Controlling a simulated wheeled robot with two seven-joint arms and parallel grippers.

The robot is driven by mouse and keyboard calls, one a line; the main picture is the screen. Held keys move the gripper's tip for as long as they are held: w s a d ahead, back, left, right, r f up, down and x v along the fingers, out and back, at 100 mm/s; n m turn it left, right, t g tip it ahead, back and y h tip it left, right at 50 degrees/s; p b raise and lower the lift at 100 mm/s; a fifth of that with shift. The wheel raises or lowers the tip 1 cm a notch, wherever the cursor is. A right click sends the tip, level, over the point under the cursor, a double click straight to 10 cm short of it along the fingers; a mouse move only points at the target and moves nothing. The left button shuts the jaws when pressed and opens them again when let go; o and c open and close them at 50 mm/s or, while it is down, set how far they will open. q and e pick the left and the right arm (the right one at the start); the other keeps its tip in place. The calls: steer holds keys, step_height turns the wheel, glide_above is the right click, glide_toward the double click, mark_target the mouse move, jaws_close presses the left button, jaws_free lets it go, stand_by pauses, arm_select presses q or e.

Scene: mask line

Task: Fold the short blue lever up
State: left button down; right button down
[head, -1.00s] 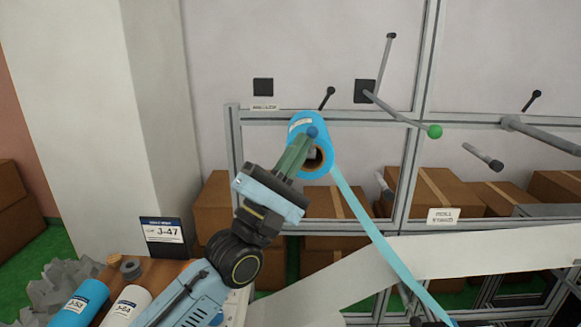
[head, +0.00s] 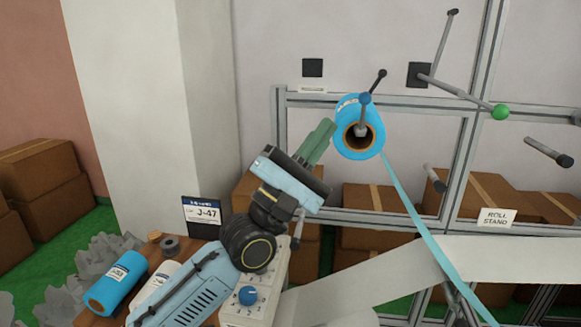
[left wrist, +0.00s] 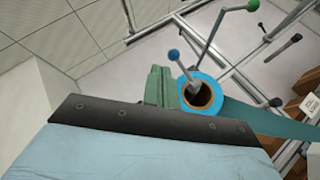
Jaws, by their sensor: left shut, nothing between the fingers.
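The short blue lever (head: 363,115) is a grey rod with a blue ball at its top. It sits at the open end of the blue roll (head: 349,143) and points upward, with the ball near the roll's upper rim. In the left wrist view, the lever (left wrist: 183,70) rises from the roll's brown core (left wrist: 197,94) and leans left. My left gripper (head: 324,132) has green fingers, is shut and empty, and is just left of the roll and lever in the head view. The fingers (left wrist: 158,84) also show left of the roll in the wrist view. My right gripper is out of view.
A long lever with a green ball (head: 500,112) is at the right. A blue strip (head: 410,210) runs from the roll toward the lower right. A control box with a blue knob (head: 248,295) and loose rolls (head: 117,281) are below. Cardboard boxes (head: 377,199) stand behind the frame.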

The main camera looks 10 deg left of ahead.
arm_select(q)
steer(key=s+a+f, duration=0.1)
steer(key=s+a, duration=0.3)
steer(key=s, duration=0.2)
steer(key=shift+s+a+b, duration=0.2)
steer(key=shift+s+b, duration=0.2)
